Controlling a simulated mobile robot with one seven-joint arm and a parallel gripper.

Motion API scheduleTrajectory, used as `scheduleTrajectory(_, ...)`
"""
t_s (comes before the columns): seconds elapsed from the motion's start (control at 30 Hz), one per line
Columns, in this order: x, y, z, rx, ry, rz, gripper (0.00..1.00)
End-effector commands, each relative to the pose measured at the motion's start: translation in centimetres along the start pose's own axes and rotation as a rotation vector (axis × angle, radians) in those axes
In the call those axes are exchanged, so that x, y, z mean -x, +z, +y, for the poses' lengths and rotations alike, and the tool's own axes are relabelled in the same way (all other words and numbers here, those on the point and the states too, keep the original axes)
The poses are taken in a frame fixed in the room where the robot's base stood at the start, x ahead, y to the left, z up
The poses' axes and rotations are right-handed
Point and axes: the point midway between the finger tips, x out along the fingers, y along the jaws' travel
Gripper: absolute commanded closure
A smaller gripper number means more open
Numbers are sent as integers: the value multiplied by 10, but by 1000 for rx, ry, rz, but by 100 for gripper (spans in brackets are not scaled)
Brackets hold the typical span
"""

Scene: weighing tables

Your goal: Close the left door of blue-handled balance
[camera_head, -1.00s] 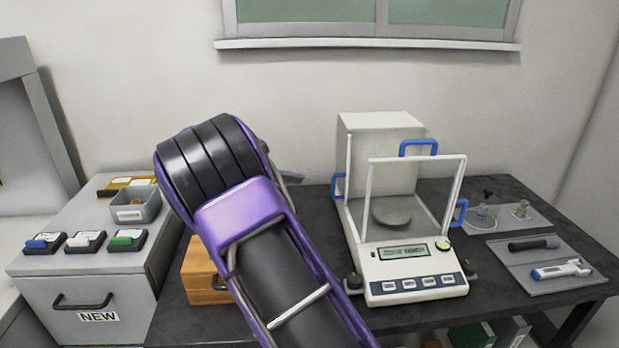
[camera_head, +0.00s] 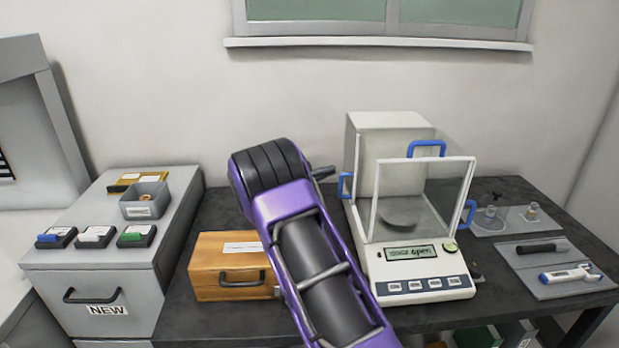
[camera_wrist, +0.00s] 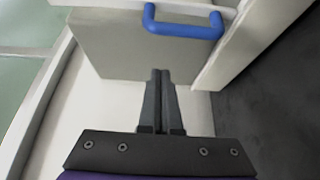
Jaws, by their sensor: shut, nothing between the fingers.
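The balance (camera_head: 425,270) is a white box with clear panes and blue handles; its display reads "open". The left door handle (camera_head: 345,185) sits toward the rear of its left side, while the right one (camera_head: 470,214) is nearer the front. My gripper (camera_head: 325,172) is just left of the left handle, partly hidden by my arm. In the wrist view my gripper (camera_wrist: 160,75) is shut and empty, its tips in front of a pale panel and below a blue handle (camera_wrist: 183,27). I cannot tell whether the tips touch the panel.
A wooden box (camera_head: 225,265) stands left of the balance, partly behind my arm. A grey cabinet (camera_head: 60,290) with coloured cases and a small bin is farther left. Mats (camera_head: 570,290) with small tools lie at the right. The wall is close behind.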

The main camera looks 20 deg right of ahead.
Motion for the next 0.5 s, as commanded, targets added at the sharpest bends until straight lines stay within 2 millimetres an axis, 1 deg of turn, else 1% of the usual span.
scheduleTrajectory(0.03,-1,5,1,2,-2,0,100)
scheduleTrajectory(0.1,4,14,1,2,-2,1,100)
scheduleTrajectory(0.23,8,27,1,2,-1,0,100)
scheduleTrajectory(0.33,10,34,0,1,-1,0,100)
scheduleTrajectory(0.5,12,38,0,0,0,1,100)
